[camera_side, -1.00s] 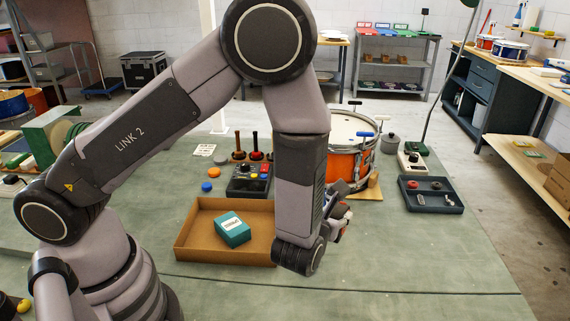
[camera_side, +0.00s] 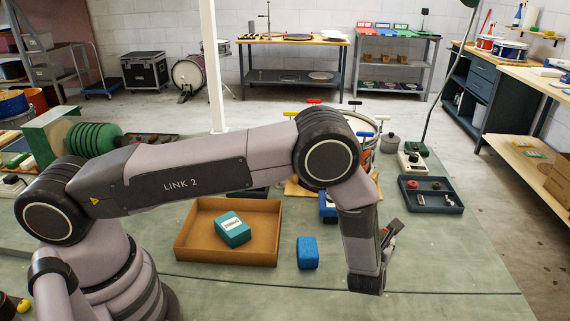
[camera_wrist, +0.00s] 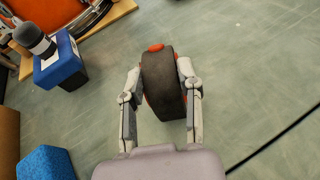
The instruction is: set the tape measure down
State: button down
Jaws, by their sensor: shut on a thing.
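The tape measure (camera_wrist: 164,88), black with red-orange edges, is between the two fingers of my gripper (camera_wrist: 160,76) in the wrist view. The fingers are shut on its sides. Green bench top shows around it, and I cannot tell whether it touches the bench. In the side view my gripper (camera_side: 391,236) is right of the blue block and in front of the drum, partly hidden by my wrist. The tape measure is hard to make out there.
A blue block (camera_side: 307,253) lies right of a cardboard tray (camera_side: 190,246) holding a teal box (camera_side: 233,229). A blue stand with a dark-headed tool (camera_wrist: 60,65) is at upper left in the wrist view. A dark tray (camera_side: 432,205) stands at right. The bench's front right is clear.

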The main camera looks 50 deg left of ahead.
jog(key=shift+f, duration=0.25)
jog(key=shift+f, duration=0.15)
jog(key=c, duration=0.7)
grip_release()
jog(key=shift+c, duration=0.2)
